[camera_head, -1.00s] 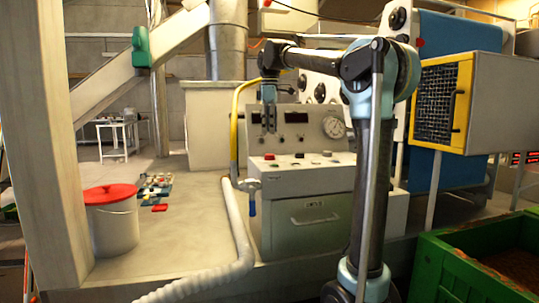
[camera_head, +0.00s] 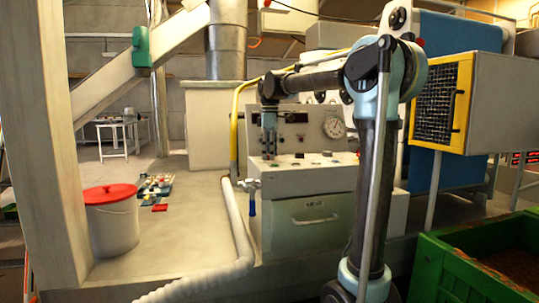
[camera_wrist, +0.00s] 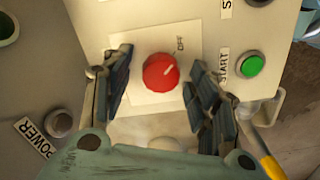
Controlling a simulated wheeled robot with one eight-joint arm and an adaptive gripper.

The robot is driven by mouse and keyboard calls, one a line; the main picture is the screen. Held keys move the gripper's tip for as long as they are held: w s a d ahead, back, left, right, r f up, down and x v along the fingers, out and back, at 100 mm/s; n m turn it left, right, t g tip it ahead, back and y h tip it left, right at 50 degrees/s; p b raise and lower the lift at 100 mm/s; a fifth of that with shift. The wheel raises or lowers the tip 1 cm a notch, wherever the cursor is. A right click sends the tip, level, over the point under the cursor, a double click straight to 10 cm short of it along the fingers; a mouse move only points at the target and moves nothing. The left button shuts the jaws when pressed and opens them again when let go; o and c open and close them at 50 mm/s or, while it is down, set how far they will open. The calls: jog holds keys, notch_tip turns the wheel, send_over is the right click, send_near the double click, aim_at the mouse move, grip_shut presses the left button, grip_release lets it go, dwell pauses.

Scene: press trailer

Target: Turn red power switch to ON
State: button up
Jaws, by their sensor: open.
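The red power switch (camera_wrist: 160,75) is a round red knob on a pale square plate in the wrist view. Its white pointer mark faces the OFF label (camera_wrist: 181,46). My gripper (camera_wrist: 158,66) is open, with one dark padded finger on each side of the knob. Gaps show between the fingers and the knob, so I see no grip on it. In the head view my gripper (camera_head: 269,150) points down at the left end of the control console (camera_head: 310,180). The knob is hidden there behind the fingers. No ON label is readable.
A green START button (camera_wrist: 250,64) sits right of the knob, and a dark button (camera_wrist: 60,124) near a POWER label sits lower left. A tilted gauge panel (camera_head: 300,132) stands behind the console. A yellow pipe (camera_head: 234,125) and a valve (camera_head: 248,186) are close on the left.

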jog(key=c, duration=1.1)
jog(key=shift+m, duration=0.3)
jog(key=m, duration=0.3)
jog(key=shift+m, duration=0.4)
jog(key=m, duration=0.4)
jog(key=shift+w+m, duration=0.1)
jog(key=shift+m, duration=0.2)
jog(key=m, duration=0.4)
jog(key=shift+m, duration=2.4)
